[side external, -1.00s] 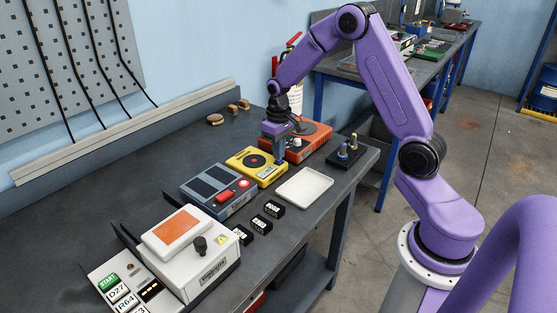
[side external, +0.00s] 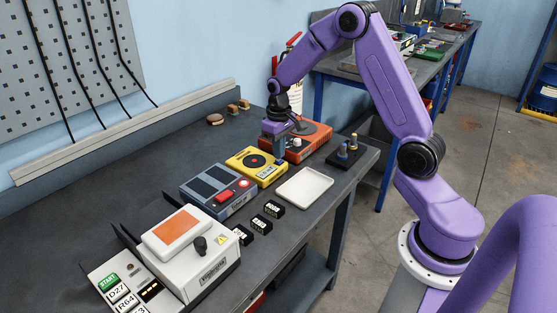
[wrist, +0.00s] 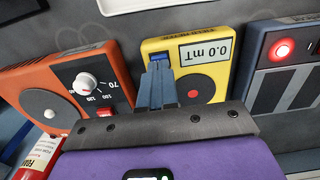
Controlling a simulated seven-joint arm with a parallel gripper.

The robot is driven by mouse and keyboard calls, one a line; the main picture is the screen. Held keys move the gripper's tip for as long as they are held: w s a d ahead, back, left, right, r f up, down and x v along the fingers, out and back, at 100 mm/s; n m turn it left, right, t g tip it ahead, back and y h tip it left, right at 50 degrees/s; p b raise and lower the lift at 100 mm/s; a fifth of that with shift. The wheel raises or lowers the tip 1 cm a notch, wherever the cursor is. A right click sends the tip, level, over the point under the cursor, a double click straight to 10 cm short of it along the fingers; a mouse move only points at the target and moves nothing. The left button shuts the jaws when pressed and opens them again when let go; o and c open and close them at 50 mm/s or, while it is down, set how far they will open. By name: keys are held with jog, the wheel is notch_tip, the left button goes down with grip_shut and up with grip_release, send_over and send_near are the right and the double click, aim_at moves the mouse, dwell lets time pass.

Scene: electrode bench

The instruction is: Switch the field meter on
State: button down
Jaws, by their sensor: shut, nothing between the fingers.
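The field meter (side external: 247,156) is the yellow box with a dark round dial in the middle of the bench row. In the wrist view the yellow meter (wrist: 218,75) has a red-centred dark disc and a display (wrist: 207,51) reading "0.0 mT". A small blue part (wrist: 159,57) sits beside the display at the meter's edge, partly hidden by my fingers. My gripper (side external: 279,160) is shut and empty, pointing down at the meter's right end. In the wrist view my fingertips (wrist: 158,70) are right at the blue part; whether they touch it I cannot tell.
An orange device with a white knob (side external: 309,139) stands close on the right. A grey-blue device with a glowing red lamp (side external: 243,184) stands on the left. A white tray (side external: 305,184) lies in front. Small black labelled blocks (side external: 273,209) lie nearby.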

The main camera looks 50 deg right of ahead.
aim_at(278, 162)
jog(key=shift+r, duration=2.4)
jog(key=shift+s+a+r, duration=0.15)
jog(key=shift+a, duration=0.25)
jog(key=s+a+r+n, duration=0.2)
jog(key=s+a+n, duration=0.1)
jog(key=s+a, duration=0.4)
jog(key=s+a+r+n, duration=0.3)
jog(key=s+a, duration=0.4)
jog(key=s+a+n, duration=0.1)
jog(key=s+n, duration=0.5)
jog(key=s, duration=1.1)
jog(key=shift+s+r+n, duration=0.25)
jog(key=shift+s+n, duration=0.05)
